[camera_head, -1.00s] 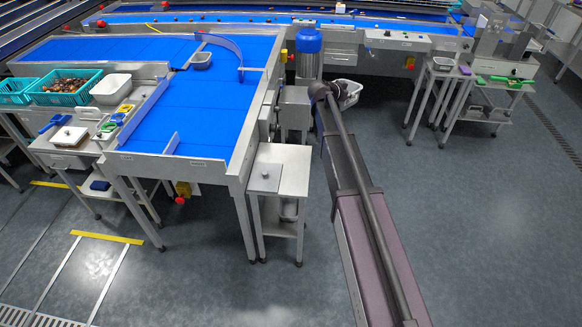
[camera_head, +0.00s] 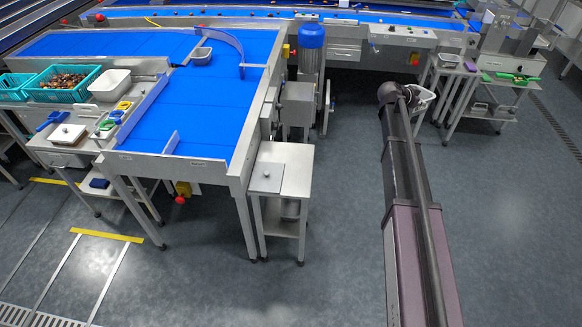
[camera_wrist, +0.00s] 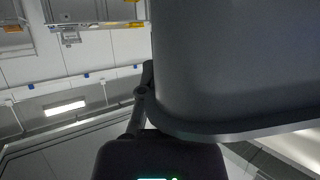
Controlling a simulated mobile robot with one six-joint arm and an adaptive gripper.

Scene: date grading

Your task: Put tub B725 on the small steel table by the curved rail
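A grey tub (camera_wrist: 240,60) fills the upper right of the wrist view, its rim close to the camera. My gripper (camera_wrist: 143,100) appears shut on the edge of this tub; the far finger is hidden. In the head view the held tub shows as a pale shape (camera_head: 424,98) at the end of my arm, over the floor. No label is readable. The curved rail (camera_head: 231,42) is a blue arc on the blue belt. A small steel table (camera_head: 297,165) stands at that belt's right side, with a square lidded plate on top.
A second steel table (camera_head: 445,66) stands at the back right. A left side table holds a teal crate (camera_head: 62,92), a white tub (camera_head: 110,85) and small tools. Floor is clear between the front table and my arm.

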